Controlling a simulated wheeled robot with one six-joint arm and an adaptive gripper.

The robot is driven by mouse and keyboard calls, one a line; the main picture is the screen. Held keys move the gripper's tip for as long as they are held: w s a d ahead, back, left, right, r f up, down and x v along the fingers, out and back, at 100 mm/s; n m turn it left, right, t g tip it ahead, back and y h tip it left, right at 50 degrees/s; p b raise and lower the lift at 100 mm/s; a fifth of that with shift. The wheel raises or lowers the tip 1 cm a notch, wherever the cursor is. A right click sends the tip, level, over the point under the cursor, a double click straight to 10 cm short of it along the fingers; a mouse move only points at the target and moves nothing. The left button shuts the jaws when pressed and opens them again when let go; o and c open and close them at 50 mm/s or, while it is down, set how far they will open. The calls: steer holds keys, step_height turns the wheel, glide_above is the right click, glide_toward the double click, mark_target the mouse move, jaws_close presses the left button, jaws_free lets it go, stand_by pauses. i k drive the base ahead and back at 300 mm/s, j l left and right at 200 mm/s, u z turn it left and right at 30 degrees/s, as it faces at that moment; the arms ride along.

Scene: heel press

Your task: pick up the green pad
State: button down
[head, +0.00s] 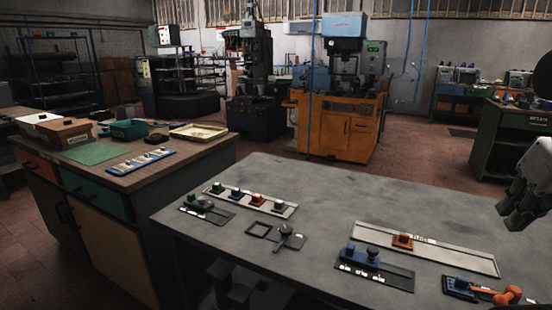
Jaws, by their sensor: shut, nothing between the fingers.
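A small dark green block with a knob, likely the green pad (217,187), sits at the left end of a long pale tray (270,206) on the grey table. Another small greenish block (192,197) sits just in front of it on a dark plate; I cannot tell its exact shape. My gripper (513,220) hangs above the table's right side, partly cut off by the picture edge. It is shut and empty, far to the right of both green blocks and touching nothing visible.
The same tray holds dark and orange blocks. A second pale tray (460,254) has an orange block (403,241). A blue block (362,257) and an orange-handled tool (508,295) lie nearer the front. The grey table's centre is clear. A wooden bench (185,149) stands left.

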mark_target(216, 189)
steer(key=i+j, duration=0.1)
steer(key=j, duration=0.45)
steer(key=i+j, duration=0.1)
steer(key=j, duration=0.4)
steer(key=i+j, duration=0.1)
steer(key=j, duration=0.45)
steer(key=i+j, duration=0.1)
steer(key=j, duration=0.45)
steer(key=i+j, duration=0.1)
steer(key=j, duration=0.4)
steer(key=i+j, duration=0.25)
steer(key=j, duration=0.15)
steer(key=i+j, duration=0.25)
steer(key=j, duration=0.15)
